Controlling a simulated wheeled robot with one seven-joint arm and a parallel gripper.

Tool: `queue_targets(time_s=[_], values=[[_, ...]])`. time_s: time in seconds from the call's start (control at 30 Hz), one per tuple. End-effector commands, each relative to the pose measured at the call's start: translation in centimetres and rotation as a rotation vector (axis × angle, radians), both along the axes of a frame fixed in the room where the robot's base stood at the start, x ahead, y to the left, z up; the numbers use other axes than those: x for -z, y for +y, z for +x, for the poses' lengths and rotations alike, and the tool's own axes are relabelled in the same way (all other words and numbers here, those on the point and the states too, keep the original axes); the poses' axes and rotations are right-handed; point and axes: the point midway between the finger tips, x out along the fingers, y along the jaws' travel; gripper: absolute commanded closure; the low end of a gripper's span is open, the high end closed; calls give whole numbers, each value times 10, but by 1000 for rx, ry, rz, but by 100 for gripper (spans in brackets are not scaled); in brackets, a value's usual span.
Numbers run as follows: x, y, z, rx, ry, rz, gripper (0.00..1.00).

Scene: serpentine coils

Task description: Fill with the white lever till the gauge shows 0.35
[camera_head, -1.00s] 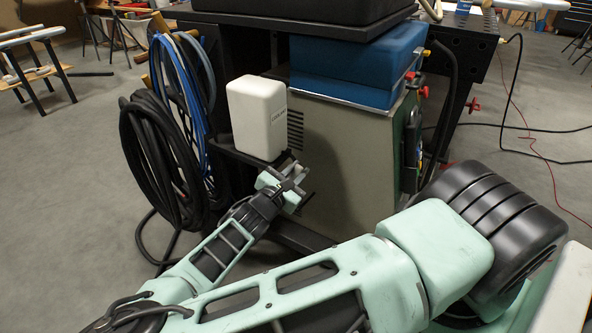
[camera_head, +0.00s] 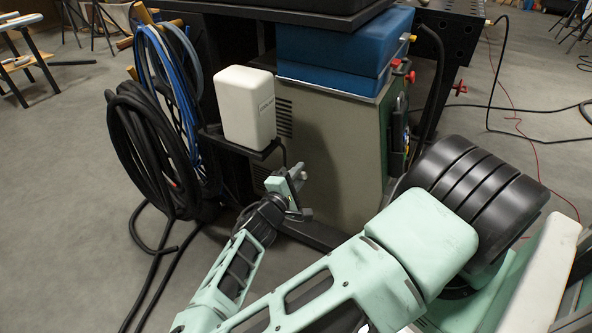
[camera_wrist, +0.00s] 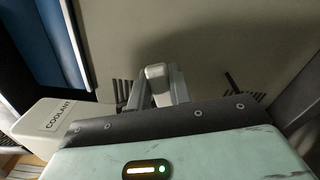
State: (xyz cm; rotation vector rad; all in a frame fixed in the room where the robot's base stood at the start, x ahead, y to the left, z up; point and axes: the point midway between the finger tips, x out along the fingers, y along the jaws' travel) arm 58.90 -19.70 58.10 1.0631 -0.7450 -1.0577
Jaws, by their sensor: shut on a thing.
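A white box marked COOLANT (camera_head: 247,107) stands upright on a dark shelf beside the grey cabinet; its labelled face also shows at the left of the wrist view (camera_wrist: 50,117). My gripper (camera_head: 297,178) is below and to the right of the box, in front of the cabinet. In the wrist view my gripper (camera_wrist: 155,92) is shut on a small pale piece (camera_wrist: 157,73), which appears to be the white lever. Its lower part is hidden by the fingers and gripper body. No gauge can be made out in either view.
The grey cabinet (camera_head: 330,140) with vents stands close behind my gripper, with a blue box (camera_head: 335,55) on top. Black hose coils (camera_head: 150,150) and blue hose coils (camera_head: 180,85) hang left of the shelf. Open floor (camera_head: 60,200) lies further left.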

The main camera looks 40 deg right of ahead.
Motion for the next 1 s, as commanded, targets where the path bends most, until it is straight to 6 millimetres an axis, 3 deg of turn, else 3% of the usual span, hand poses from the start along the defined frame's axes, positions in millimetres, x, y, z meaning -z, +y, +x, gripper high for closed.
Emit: queue_targets(time_s=[0.43,1.0], values=[[20,0,-4,-1,-270,99,100],[24,0,-4,0,-338,126,100]])
